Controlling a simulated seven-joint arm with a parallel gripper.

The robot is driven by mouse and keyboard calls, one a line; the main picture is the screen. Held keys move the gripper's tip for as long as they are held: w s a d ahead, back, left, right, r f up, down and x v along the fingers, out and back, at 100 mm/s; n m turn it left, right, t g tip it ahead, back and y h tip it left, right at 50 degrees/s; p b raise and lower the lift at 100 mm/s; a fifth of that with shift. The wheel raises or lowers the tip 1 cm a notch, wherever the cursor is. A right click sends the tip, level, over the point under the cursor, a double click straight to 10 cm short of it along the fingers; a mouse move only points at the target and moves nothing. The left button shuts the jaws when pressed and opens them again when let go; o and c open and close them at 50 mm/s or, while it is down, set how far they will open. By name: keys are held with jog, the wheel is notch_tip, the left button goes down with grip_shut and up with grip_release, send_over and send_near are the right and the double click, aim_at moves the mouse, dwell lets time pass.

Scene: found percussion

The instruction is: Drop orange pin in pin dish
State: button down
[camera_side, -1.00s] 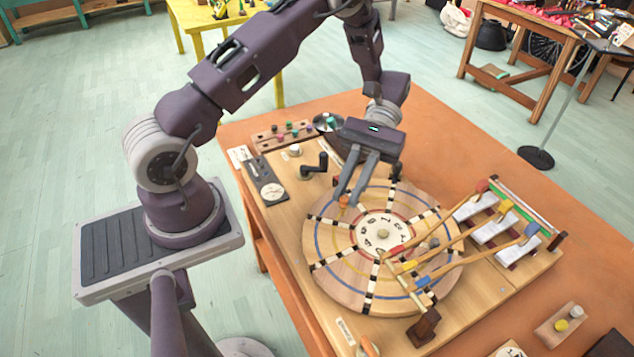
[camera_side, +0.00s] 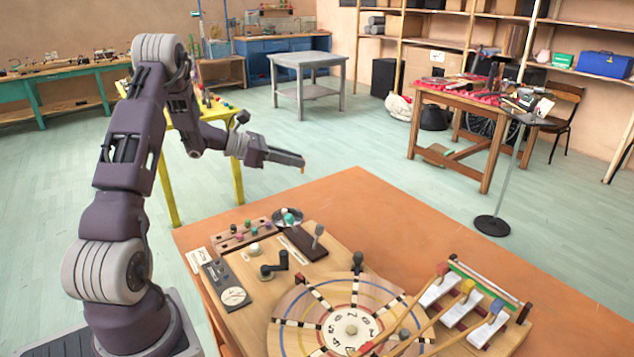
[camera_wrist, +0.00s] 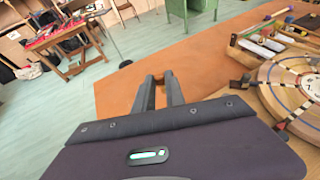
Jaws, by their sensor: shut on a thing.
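My gripper (camera_side: 302,161) is raised at the back left of the table, level and pointing right in the side view. It is shut on the orange pin (camera_side: 302,170), a small bit of which shows at the fingertips. In the wrist view my gripper (camera_wrist: 159,77) points away over the orange tabletop, with little of the pin visible between the tips. The pin dish (camera_side: 276,216) is a small dark round dish with a teal pin and another pale pin in it. It sits at the board's back edge, below my gripper in the picture; the gripper is well clear of it.
A wooden rack (camera_side: 228,245) with several coloured pins stands left of the dish. A dark crank (camera_side: 275,265), the large wheel (camera_side: 290,302) and mallets over white bars (camera_side: 462,302) occupy the board. The orange tabletop (camera_side: 365,200) behind is clear.

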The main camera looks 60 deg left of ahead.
jog(key=s+a+n+y, duration=0.2)
jog(key=a, duration=0.3)
notch_tip(320, 180, down, 12)
jog(key=shift+w+d+t, duration=0.25)
jog(key=shift+w+t, duration=0.1)
jog(key=shift+t, duration=0.05)
jog(key=shift+s+r, duration=0.1)
jog(key=shift+r, duration=0.05)
jog(key=shift+f, duration=2.5)
jog(key=c, duration=1.3)
grip_release()
jog(key=shift+s, duration=0.1)
